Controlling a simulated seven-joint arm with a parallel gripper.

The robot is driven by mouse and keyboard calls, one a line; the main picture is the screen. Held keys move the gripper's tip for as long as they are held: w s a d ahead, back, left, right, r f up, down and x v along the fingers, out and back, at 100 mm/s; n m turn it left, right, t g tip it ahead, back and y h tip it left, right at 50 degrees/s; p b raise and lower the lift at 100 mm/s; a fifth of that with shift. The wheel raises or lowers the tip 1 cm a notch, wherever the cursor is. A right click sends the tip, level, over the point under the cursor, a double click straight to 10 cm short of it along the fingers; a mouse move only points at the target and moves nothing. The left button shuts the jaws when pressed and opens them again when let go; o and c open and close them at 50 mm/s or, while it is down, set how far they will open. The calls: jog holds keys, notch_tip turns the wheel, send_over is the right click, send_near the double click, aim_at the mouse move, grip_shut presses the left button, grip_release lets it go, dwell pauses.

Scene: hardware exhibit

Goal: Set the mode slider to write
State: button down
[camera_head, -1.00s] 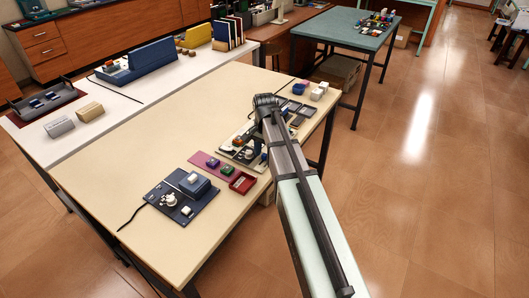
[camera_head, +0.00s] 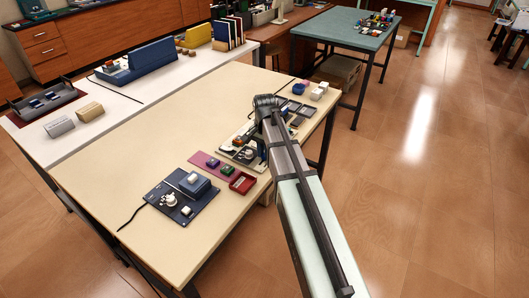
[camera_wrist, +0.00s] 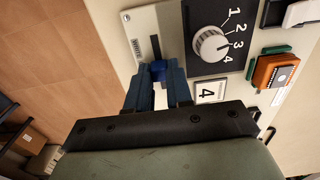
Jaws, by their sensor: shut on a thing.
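In the wrist view, my gripper (camera_wrist: 158,78) has its two dark blue fingers shut on a small blue slider knob (camera_wrist: 158,68). The fingers partly cover the knob and the slot. In the head view, the panel (camera_head: 228,150) lies near the table's right edge; my arm hides the slider and the fingers.
A white dial (camera_wrist: 210,43) numbered 1 to 4 is close to the right of the fingers. A red tray (camera_head: 242,182) and a dark blue device board (camera_head: 205,198) lie nearer on the table.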

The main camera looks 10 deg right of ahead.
aim_at(260, 164)
jog(key=shift+s+a, duration=1.05)
jog(key=shift+s, duration=0.05)
jog(key=c, duration=1)
grip_release()
jog(key=shift+r, duration=0.15)
notch_tip(260, 164, up, 14)
jog(key=shift+f, duration=0.2)
